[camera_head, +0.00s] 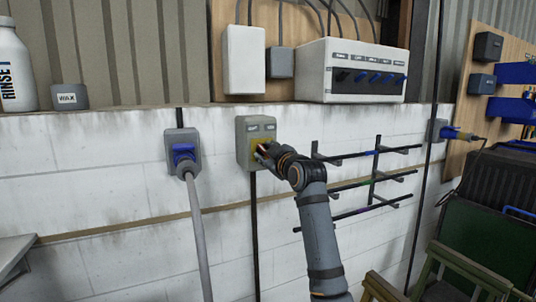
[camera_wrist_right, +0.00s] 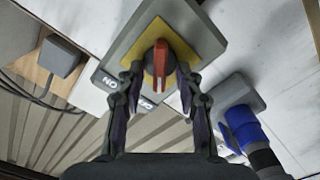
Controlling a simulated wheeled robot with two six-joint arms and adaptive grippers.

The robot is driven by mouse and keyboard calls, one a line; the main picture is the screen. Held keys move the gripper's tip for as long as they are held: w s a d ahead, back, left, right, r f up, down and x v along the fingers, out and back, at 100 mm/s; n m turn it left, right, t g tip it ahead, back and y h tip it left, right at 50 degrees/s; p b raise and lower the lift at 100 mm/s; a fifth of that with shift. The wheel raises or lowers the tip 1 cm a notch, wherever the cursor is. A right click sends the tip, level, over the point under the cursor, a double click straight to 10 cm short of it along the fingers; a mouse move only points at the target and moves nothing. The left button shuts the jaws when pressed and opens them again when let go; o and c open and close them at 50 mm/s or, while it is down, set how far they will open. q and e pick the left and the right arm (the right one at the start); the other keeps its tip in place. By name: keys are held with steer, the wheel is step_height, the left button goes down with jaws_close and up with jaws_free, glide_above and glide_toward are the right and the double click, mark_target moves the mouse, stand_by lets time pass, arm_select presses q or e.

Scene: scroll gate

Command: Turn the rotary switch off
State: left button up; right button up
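The rotary switch is a grey box (camera_head: 243,142) on the white block wall, with a yellow plate and two labels along its top. In the right wrist view, its red handle (camera_wrist_right: 162,60) stands out from the yellow plate (camera_wrist_right: 153,32). The picture there is turned round, with an upside-down "ON" label (camera_wrist_right: 108,82) and a second label partly hidden by a finger. My right gripper (camera_wrist_right: 160,80) is open, with one finger on each side of the red handle and gaps visible. In the head view, my right gripper (camera_head: 264,152) covers much of the plate. My left gripper is out of view.
A blue plug in a grey socket (camera_head: 183,146) with a thick hose is left of the switch. A black rack (camera_head: 375,175) is on the wall to the right. A white control box (camera_head: 365,72) and a white bottle (camera_head: 14,68) stand on the ledge above.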

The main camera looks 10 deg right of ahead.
steer(key=s+d, duration=0.2)
steer(key=s, duration=0.9)
steer(key=shift+s+d, duration=0.15)
steer(key=shift+s, duration=0.2)
